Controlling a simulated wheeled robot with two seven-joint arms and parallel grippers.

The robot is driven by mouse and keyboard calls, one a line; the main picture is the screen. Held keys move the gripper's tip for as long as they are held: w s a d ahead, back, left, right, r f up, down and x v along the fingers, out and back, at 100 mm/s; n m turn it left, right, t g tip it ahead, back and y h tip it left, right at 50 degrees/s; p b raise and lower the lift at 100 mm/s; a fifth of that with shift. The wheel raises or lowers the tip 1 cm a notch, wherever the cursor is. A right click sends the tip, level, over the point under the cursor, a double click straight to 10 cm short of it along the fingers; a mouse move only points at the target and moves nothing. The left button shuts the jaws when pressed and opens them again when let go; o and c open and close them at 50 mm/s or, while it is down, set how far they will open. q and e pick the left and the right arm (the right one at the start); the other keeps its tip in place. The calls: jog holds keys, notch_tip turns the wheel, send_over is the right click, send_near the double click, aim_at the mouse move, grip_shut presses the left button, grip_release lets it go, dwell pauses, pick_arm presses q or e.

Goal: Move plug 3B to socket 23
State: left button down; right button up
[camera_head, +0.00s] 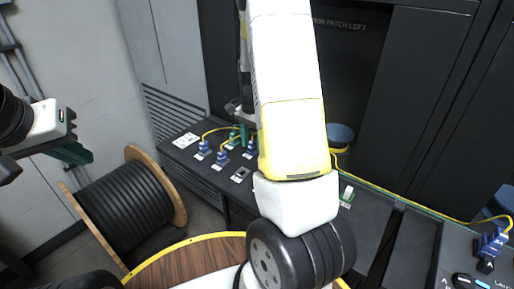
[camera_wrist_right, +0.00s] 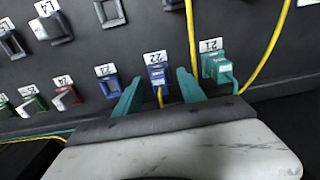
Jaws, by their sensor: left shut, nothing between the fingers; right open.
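In the right wrist view my right gripper (camera_wrist_right: 158,80) is open, its teal fingers on either side of a blue plug (camera_wrist_right: 158,76) with a yellow cable, seated under label 22. I cannot read "3B" on any plug. Socket 23 (camera_wrist_right: 109,86) is a blue-framed port just left of my left-hand finger in that view and looks empty. A teal plug (camera_wrist_right: 217,68) sits at label 21, right of the fingers. In the head view my left gripper (camera_head: 76,153) is shut and empty at far left, away from the panel. My right arm hides part of the panel.
The dark panel (camera_head: 180,157) holds several blue plugs (camera_head: 221,158) with yellow cables. Red (camera_wrist_right: 68,98) and green (camera_wrist_right: 33,105) ports are left of socket 23. A yellow cable (camera_wrist_right: 190,35) passes close to the right-hand finger. A cable drum (camera_head: 125,205) stands on the floor.

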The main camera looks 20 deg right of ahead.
aim_at(252, 141)
dwell(0.6)
grip_shut()
dwell(1.2)
jog(key=shift+r, duration=0.15)
jog(key=shift+r, duration=2.85)
jog(key=shift+w, duration=0.1)
